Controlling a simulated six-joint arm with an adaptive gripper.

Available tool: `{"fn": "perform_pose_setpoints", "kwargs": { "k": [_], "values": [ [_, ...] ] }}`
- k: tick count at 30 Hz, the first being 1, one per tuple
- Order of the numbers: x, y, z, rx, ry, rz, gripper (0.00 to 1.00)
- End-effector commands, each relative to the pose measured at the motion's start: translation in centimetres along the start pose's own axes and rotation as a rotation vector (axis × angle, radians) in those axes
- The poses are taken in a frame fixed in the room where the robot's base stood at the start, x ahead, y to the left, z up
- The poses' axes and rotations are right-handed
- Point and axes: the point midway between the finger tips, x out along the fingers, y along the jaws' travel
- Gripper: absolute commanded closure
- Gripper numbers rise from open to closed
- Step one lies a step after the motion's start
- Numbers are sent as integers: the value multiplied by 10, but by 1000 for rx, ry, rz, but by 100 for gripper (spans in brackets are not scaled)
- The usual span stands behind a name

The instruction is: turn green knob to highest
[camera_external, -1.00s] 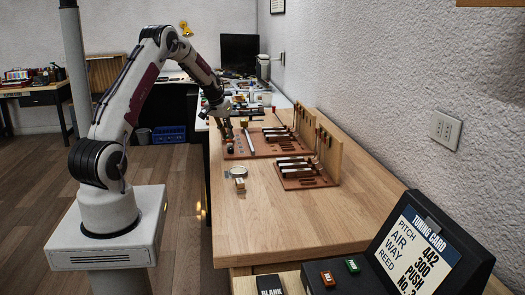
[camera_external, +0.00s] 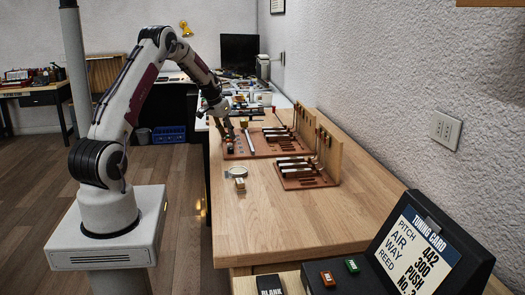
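My gripper (camera_external: 228,134) points down at the left end of a red-brown board (camera_external: 238,154) that carries piano-action parts on the wooden bench. It is small and dark here, so I cannot tell whether its fingers are open or touching anything. Small knob-like parts stand around its tips, but none can be made out as a green knob. A green button-like piece (camera_external: 352,265) sits in front of the tuning card at the lower right, far from my gripper. I cannot tell whether it turns.
A second red-brown board (camera_external: 305,183) with keys stands nearer, against an upright wooden panel (camera_external: 327,153). A round pale dish (camera_external: 238,171) and a small block (camera_external: 240,186) lie on the bench (camera_external: 270,225). The near bench is clear. The tuning card (camera_external: 420,254) stands lower right.

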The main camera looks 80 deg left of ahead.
Motion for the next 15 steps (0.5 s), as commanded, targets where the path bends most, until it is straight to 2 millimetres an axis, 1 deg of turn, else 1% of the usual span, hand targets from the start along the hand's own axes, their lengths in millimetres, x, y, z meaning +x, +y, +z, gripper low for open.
{"fn": "perform_pose_setpoints", "kwargs": {
  "k": [10,15],
  "values": [
    [0,0,1,0,-2,1,66],
    [-4,0,0,0,-1,0,66]
  ]
}}
